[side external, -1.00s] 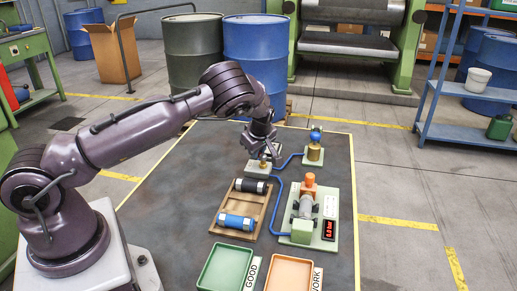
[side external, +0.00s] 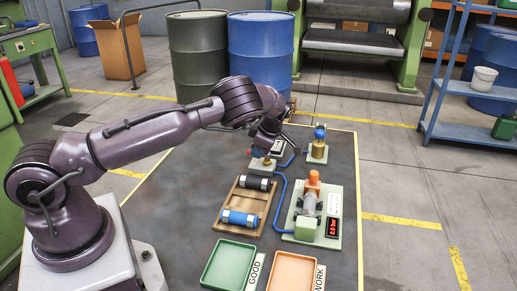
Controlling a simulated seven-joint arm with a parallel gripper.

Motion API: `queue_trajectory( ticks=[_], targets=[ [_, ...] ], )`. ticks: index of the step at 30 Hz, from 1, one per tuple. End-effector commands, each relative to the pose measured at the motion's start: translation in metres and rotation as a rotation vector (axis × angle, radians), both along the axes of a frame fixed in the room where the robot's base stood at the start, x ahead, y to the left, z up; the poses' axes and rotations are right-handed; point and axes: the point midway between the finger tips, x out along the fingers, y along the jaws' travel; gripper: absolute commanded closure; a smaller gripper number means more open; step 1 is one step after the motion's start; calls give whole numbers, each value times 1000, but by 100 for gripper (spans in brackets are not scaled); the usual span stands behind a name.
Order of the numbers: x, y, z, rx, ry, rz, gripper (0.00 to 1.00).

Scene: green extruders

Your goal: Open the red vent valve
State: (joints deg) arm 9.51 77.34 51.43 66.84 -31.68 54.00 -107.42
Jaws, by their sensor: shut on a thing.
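The vent valve stands on a small pale block (side external: 262,167) at the back of the dark table. A small bit of red (side external: 250,152) shows at the valve's top, just left of my gripper (side external: 262,152). My gripper is tilted over the valve and shut on its red handle. The fingers and wrist hide most of the handle, so its exact angle cannot be told. A blue hose (side external: 277,195) runs from this area toward the green-based test fixture (side external: 310,212).
A brass valve with a blue knob (side external: 318,134) stands close at the right. A wooden tray (side external: 232,222) holds a black cylinder and a blue one. The fixture has a red digital display (side external: 333,227). Green (side external: 228,265) and orange (side external: 291,272) trays lie in front. The left table area is clear.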

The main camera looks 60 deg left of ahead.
Motion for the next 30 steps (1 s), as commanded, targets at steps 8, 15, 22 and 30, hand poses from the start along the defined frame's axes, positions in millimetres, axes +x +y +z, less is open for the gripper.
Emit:
queue_trajectory(
  ticks=[8,15,22,30],
  targets=[
    [0,-1,0,-2,-1,16,100],
    [0,-2,0,-2,-2,16,80],
    [0,-1,0,-2,-2,15,57],
    [2,-4,8,-1,-4,14,57]
  ],
)
